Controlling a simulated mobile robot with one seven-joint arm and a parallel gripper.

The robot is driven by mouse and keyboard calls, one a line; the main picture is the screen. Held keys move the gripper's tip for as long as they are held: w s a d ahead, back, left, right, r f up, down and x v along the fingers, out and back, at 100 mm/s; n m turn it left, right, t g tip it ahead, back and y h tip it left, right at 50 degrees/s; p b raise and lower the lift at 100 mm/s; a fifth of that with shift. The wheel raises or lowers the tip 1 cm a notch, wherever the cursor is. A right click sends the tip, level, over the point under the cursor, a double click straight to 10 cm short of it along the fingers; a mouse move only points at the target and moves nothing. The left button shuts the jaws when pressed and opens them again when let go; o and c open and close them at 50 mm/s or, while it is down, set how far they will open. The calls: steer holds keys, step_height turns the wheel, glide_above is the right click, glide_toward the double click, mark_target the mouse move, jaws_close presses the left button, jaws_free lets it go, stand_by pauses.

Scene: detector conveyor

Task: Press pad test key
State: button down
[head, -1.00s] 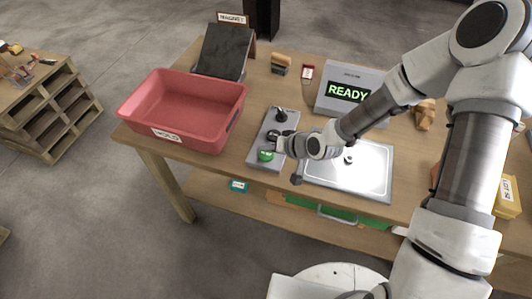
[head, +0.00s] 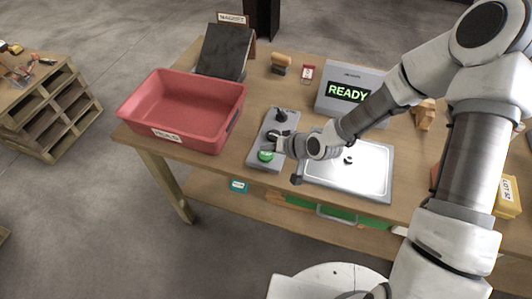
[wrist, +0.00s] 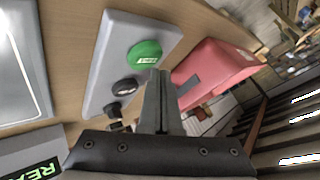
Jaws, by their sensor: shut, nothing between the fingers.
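A grey key panel (head: 257,158) lies on the wooden table. It carries a round green key (head: 265,155) at its near end and black controls farther back. In the wrist view the green key (wrist: 145,53) has a small label too small to read; a black round key (wrist: 125,86) and a black knob (wrist: 113,108) show beside it. My gripper (head: 276,143) is shut and empty over the panel, close to the green key. In the wrist view the closed fingers (wrist: 160,74) appear just beside the green key; I cannot tell whether they touch anything.
A red bin (head: 180,110) stands left of the panel. A bright metal plate (head: 350,170) lies to the right, below my forearm. A grey display (head: 347,94) reading READY stands behind. A dark sloped board (head: 222,50) is at the back left.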

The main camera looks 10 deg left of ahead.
mark_target(269, 157)
steer(key=shift+f, duration=0.15)
steer(key=shift+f+b, duration=0.3)
steer(key=shift+b, duration=0.1)
steer(key=shift+f+b, duration=0.45)
stand_by(0.7)
steer(key=shift+r, duration=0.15)
steer(key=shift+r+p, duration=0.65)
steer(key=shift+r, duration=0.1)
step_height(269, 157, up, 5)
steer(key=p, duration=0.4)
stand_by(0.8)
